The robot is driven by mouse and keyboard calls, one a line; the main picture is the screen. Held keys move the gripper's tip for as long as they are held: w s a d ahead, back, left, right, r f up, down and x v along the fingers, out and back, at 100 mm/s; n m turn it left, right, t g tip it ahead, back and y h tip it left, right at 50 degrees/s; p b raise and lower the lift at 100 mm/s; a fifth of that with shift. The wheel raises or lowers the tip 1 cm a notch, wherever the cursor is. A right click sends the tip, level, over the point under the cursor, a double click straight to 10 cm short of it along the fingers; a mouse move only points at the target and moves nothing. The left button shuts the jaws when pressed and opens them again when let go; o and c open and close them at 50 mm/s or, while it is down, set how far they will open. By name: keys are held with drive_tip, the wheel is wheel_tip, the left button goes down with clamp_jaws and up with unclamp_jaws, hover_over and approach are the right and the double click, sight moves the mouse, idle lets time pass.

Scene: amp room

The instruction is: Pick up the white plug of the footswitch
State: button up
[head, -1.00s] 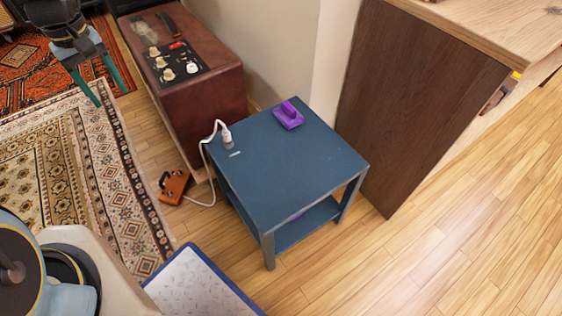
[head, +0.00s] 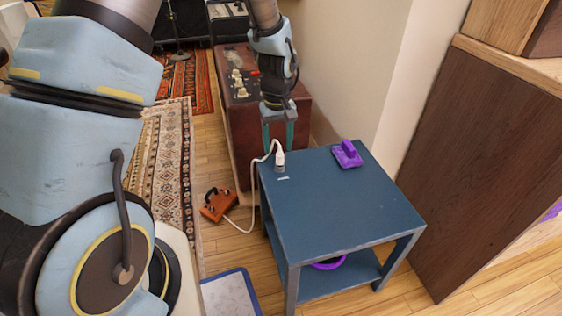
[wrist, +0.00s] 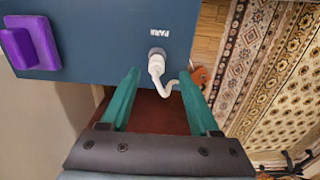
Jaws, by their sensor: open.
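The white plug (head: 280,158) stands upright in a small grey socket (head: 280,168) at the far left corner of the blue table (head: 335,205). In the wrist view the plug (wrist: 156,63) lies just beyond and between the teal fingertips. Its white cable (head: 253,195) drops over the table edge to the orange footswitch (head: 219,204) on the floor. My gripper (head: 278,143) is open and empty, pointing down at the far side of the plug. I cannot tell whether a finger touches the plug or cable.
A purple block with a handle (head: 347,154) sits on the table to the right of the plug. A brown-red amp cabinet (head: 238,130) stands behind the table. A purple ring-like object (head: 328,264) is on the lower shelf. A wall and a dark wood panel close the right side.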

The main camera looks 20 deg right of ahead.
sight(280, 151)
drive_tip(key=f, duration=0.3)
drive_tip(key=f+b, duration=0.1)
drive_tip(key=shift+d+f, duration=0.25)
drive_tip(key=shift+f, duration=0.15)
clamp_jaws()
